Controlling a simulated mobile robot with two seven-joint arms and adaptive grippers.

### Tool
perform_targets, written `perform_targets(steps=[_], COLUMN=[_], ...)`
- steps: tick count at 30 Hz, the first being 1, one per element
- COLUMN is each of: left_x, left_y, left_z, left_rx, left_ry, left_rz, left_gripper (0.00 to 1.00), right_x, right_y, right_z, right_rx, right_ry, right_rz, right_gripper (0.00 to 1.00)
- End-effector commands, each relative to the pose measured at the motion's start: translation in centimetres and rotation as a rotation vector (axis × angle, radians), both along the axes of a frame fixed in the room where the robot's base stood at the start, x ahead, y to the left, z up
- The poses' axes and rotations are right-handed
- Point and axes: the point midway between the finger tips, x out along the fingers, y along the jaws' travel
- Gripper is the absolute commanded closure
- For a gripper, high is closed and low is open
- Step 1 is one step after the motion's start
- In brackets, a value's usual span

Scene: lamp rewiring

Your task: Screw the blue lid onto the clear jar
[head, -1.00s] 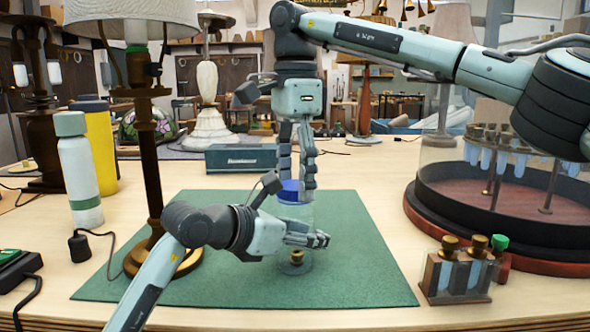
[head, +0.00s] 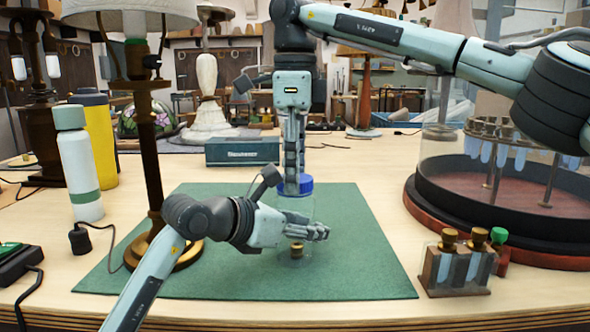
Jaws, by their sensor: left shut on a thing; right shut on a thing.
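The clear jar (head: 299,208) stands on the green mat (head: 345,265) with a small brass-coloured piece (head: 296,247) visible low in it. The blue lid (head: 294,185) is at the top of the jar; I cannot tell whether its thread is engaged. My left gripper (head: 318,231) is shut on the jar's side from the left. My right gripper (head: 293,180) points straight down from above and is shut on the blue lid. Its fingers hide part of the lid, and the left gripper hides the jar's middle.
A lamp (head: 150,150) stands at the mat's left, near a white bottle (head: 78,165) and a yellow bottle (head: 99,140). A rack of corked vials (head: 455,270) and a round glass-walled case (head: 425,215) are at the right. The mat's right side is clear.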

Motion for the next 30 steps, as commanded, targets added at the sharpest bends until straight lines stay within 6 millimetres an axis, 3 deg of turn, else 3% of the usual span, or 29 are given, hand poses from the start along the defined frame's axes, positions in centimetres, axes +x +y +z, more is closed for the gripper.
perform_targets(steps=[9, 10, 15, 23, 30], left_x=[0.0, 0.0, 0.0, 0.0, 0.0], left_y=[0.0, 0.0, 0.0, 0.0, 0.0], left_z=[0.1, 0.1, 0.1, 0.1, -0.1], left_rx=[-0.002, -0.002, -0.002, -0.001, 0.002], left_ry=[-0.001, -0.001, -0.001, -0.002, 0.001], left_rz=[0.000, 0.000, 0.000, 0.001, 0.000], left_gripper=[1.00, 1.00, 1.00, 1.00, 1.00], right_x=[0.0, 0.0, 0.0, 0.0, 0.0], right_y=[0.0, 0.0, 0.0, 0.0, 0.1], right_z=[0.0, 0.0, 0.0, 0.2, 3.2], right_rx=[0.000, 0.000, 0.000, 0.001, 0.004], right_ry=[0.001, 0.001, 0.001, 0.000, -0.004], right_rz=[-0.034, -0.034, -0.032, -0.032, -0.033], right_gripper=[0.86, 0.49, 0.30, 0.30, 0.30])
